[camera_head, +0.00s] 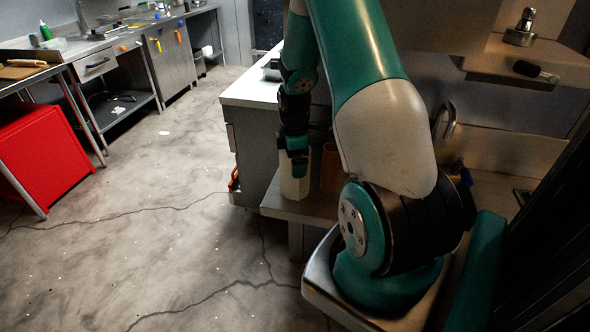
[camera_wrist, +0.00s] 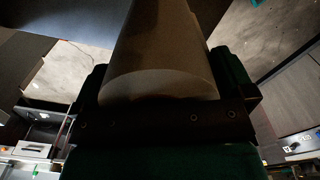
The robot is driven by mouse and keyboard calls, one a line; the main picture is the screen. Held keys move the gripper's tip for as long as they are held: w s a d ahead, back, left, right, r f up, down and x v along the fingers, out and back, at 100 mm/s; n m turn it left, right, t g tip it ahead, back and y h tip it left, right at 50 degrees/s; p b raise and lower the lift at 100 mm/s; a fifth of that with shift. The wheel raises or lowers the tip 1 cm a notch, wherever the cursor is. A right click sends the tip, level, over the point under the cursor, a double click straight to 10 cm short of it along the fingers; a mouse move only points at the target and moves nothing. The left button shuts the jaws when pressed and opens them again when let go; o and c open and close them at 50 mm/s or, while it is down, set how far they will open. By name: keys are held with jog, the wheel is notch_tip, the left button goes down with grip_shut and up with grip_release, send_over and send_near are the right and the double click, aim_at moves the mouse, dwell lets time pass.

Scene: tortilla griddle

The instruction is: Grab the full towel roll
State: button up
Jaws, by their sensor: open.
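A pale, upright towel roll (camera_head: 294,187) stands on a low shelf beside the grey cabinet. My gripper (camera_head: 297,163) is pointed down over its top, and its upper part is hidden behind the fingers. In the wrist view the roll (camera_wrist: 160,55) is a large, dim cylinder between the two dark green fingers of my gripper (camera_wrist: 163,82), one on each side. The jaws are open. I cannot tell whether either finger touches the roll. A brown cylinder (camera_head: 331,168) stands just right of the roll, partly hidden by my arm.
A white-topped cabinet (camera_head: 258,92) stands directly behind and left of the roll. The low shelf (camera_head: 284,208) is narrow in front of it. A red box (camera_head: 45,150) and steel counters are at the far left. The cracked floor (camera_head: 170,230) between is clear.

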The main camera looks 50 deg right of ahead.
jog(key=c, duration=0.8)
jog(key=shift+r, duration=0.1)
jog(key=shift+c, duration=0.2)
